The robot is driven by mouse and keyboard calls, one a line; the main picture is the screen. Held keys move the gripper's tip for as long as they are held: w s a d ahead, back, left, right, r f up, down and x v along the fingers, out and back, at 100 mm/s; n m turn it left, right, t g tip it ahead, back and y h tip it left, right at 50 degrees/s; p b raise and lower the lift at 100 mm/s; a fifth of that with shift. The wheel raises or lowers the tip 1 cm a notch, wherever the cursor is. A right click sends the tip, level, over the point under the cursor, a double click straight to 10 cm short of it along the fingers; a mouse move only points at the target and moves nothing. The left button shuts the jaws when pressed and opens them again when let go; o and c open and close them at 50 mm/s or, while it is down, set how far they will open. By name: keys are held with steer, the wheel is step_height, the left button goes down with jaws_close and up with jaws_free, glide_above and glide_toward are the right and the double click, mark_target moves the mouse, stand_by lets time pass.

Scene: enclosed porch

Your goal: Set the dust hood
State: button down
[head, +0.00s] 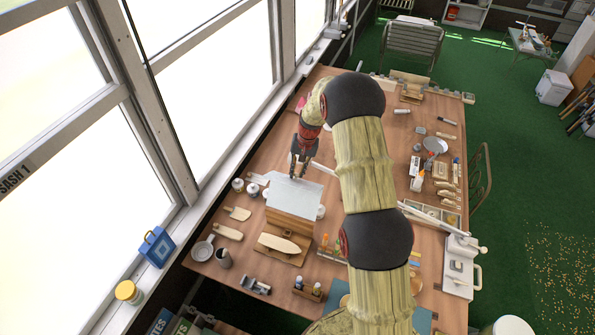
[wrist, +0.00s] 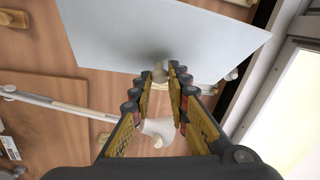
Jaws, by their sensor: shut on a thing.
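The dust hood (head: 296,188) shows a flat pale grey top, and this top also fills the upper part of the wrist view (wrist: 150,35). A small knob (wrist: 159,73) stands on it near one edge. My gripper (head: 298,176) points down at the hood's far side, and its fingers (wrist: 174,75) are shut on the knob. A wooden box-like body (head: 290,230) shows directly below the pale top in the head view. I cannot tell whether the top rests on it or hangs just above it. The hood's far underside is hidden.
A board with a pale wooden blank (head: 279,243) lies in front. A long pale rail (head: 428,217) and a tray (head: 460,268) lie to the right. The bench is crowded.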

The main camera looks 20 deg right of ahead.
steer(key=shift+s+a+r+b, duration=0.35)
steer(key=shift+s+a, duration=0.25)
steer(key=c, duration=1.7)
jaws_free()
steer(key=r, duration=0.4)
steer(key=d+r, duration=0.1)
steer(key=r, duration=0.3)
steer(key=s+r, duration=0.1)
steer(key=r, duration=0.2)
steer(key=shift+d+r, duration=0.4)
